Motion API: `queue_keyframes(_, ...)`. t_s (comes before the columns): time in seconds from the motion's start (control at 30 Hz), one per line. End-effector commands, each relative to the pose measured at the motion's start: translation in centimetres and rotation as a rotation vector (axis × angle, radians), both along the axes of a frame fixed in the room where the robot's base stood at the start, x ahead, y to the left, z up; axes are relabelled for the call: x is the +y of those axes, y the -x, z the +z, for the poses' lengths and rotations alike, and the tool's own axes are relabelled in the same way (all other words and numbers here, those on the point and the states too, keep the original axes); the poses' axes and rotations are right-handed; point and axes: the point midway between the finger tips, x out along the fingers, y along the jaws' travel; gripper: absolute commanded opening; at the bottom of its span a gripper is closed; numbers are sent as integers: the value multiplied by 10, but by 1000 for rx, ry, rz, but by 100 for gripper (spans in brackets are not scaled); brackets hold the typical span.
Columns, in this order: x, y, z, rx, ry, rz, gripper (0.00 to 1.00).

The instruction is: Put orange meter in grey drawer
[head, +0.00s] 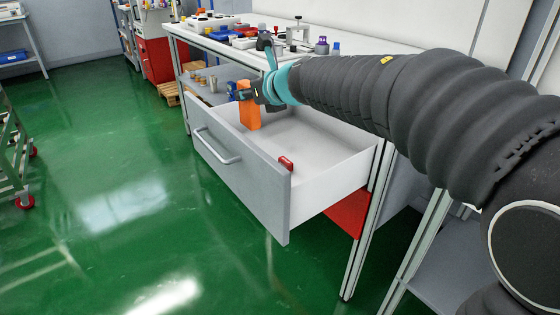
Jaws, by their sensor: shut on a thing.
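The orange meter (250,115) is upright in my gripper (247,96), which is shut on its upper part. It is over the open grey drawer (225,165), at the drawer's left part behind the front panel. I cannot tell whether the meter's lower end touches the drawer floor. The drawer is pulled out under the workbench, with its handle on the front face. My arm reaches in from the right and hides part of the bench behind it.
A small red object (286,163) lies in the drawer's right front corner. The workbench top (215,42) above holds several tools and containers. A lower shelf (205,82) with small items is left of the drawer. The green floor (110,160) in front is mostly clear.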

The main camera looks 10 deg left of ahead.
Motion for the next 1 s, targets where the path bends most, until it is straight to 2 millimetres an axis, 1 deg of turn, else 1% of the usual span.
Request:
queue_keyframes(0.03,1,1,-11,5,0,2,0)
queue_keyframes(0.2,2,1,-38,4,-1,3,0)
queue_keyframes(0.37,2,1,-50,2,0,4,0)
queue_keyframes(0.47,5,-6,-57,2,0,3,0)
queue_keyframes(0.57,11,-20,-68,3,2,3,0)
queue_keyframes(0.8,31,-63,-96,3,1,4,0)
queue_keyframes(1.0,44,-93,-113,1,0,4,0)
